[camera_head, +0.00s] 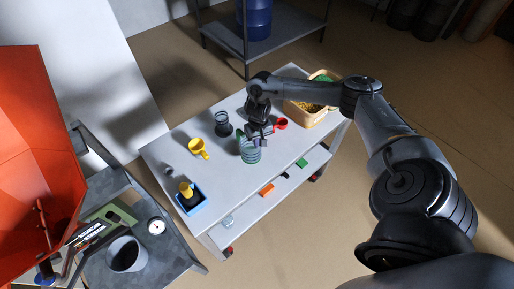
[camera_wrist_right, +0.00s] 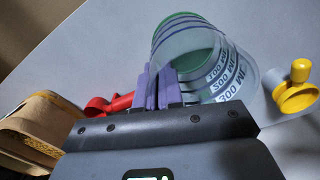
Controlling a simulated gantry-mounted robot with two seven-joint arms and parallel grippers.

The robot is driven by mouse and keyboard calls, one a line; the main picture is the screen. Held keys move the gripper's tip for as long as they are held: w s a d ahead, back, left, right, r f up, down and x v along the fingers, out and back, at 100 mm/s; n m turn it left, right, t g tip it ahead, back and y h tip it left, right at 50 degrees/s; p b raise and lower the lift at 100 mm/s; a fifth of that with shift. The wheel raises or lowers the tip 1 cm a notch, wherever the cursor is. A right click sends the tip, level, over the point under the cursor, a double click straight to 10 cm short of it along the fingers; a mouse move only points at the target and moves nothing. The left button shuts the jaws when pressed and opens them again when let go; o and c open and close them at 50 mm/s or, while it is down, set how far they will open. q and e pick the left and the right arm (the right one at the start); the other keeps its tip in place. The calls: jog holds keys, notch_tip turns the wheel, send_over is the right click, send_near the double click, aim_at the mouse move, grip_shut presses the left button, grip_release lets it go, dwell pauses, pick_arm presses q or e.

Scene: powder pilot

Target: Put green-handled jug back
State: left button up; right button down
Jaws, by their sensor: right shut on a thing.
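The clear jug (camera_head: 250,153) with green bands shows near the middle of the grey table in the head view. Printed volume marks show on its wall in the right wrist view (camera_wrist_right: 222,80). My right gripper (camera_head: 262,141) is at the jug's upper side, and its purple fingers (camera_wrist_right: 165,88) are shut on it. The handle is mostly hidden by the fingers. I cannot tell whether the jug's base touches the table. My left gripper is not in view.
A red scoop (camera_head: 281,123) and a tan bin (camera_head: 301,116) of yellow grains are right of the jug. A dark-based glass vessel (camera_head: 222,124) and yellow scoop (camera_head: 198,147) are left. A blue tray (camera_head: 188,208) sits at the table's near left. The table's front middle is clear.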

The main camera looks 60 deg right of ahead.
jog(key=shift+w+d+f, duration=0.1)
jog(key=shift+w+f, duration=0.1)
jog(key=shift+w, duration=0.15)
jog(key=shift+f, duration=2)
jog(key=c, duration=1.3)
grip_release()
jog(key=shift+f, duration=0.15)
